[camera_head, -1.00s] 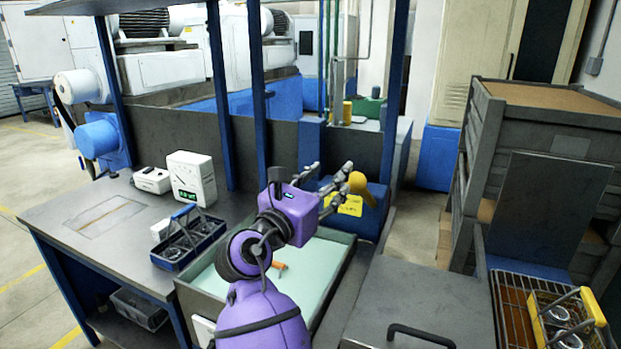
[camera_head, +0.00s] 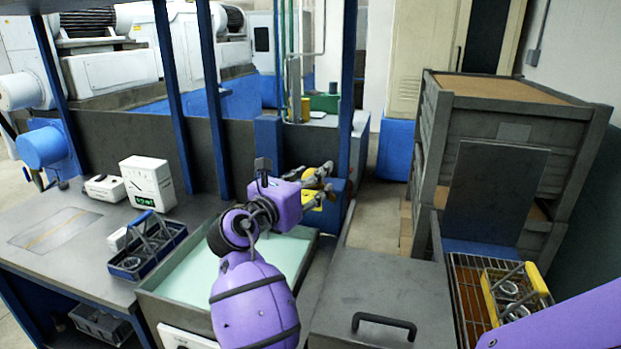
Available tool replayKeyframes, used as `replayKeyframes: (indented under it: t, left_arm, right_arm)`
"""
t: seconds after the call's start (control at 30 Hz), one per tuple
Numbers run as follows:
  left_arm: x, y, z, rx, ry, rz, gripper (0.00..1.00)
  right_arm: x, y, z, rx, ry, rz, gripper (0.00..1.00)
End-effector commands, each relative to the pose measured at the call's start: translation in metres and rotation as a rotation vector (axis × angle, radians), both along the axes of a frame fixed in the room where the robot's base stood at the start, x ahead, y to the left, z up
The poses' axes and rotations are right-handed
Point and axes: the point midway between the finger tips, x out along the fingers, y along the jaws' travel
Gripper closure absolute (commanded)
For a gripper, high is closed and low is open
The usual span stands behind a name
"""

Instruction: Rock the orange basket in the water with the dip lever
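My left gripper (camera_head: 322,185) reaches over the far right corner of the tank (camera_head: 302,262) of pale green water. The orange basket is not visible; my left arm covers part of the water. Of my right arm only a purple link shows at the lower right; its gripper is out of view.
A blue basket (camera_head: 146,252) with rings stands on the grey bench (camera_head: 60,262) left of the tank. A grey lid with a black handle (camera_head: 384,322) is right of the tank. A yellow-handled basket (camera_head: 537,279) of rings stands on a rack at the right. Blue posts rise behind the tank.

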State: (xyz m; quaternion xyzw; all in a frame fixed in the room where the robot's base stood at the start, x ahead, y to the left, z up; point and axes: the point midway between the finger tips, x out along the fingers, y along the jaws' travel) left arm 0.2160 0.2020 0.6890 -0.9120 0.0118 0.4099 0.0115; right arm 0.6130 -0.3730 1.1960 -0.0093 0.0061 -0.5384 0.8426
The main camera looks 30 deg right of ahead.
Motion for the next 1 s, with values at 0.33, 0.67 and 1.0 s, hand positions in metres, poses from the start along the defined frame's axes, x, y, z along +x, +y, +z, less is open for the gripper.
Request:
replayKeyframes:
  t: [0.33,0.67,1.0]
  left_arm:
    - [0.001,-0.003,0.001,-0.008,-0.002,0.009,0.60]
    - [0.003,-0.003,0.003,-0.006,-0.007,0.007,0.60]
    - [-0.024,0.008,-0.050,0.018,0.049,0.005,0.60]
  right_arm:
    - [0.000,0.000,0.000,-0.001,0.000,0.001,0.83]
    - [0.000,0.002,-0.001,-0.004,-0.002,0.003,1.00]
    - [-0.022,0.029,-0.081,-0.172,-0.121,0.005,1.00]
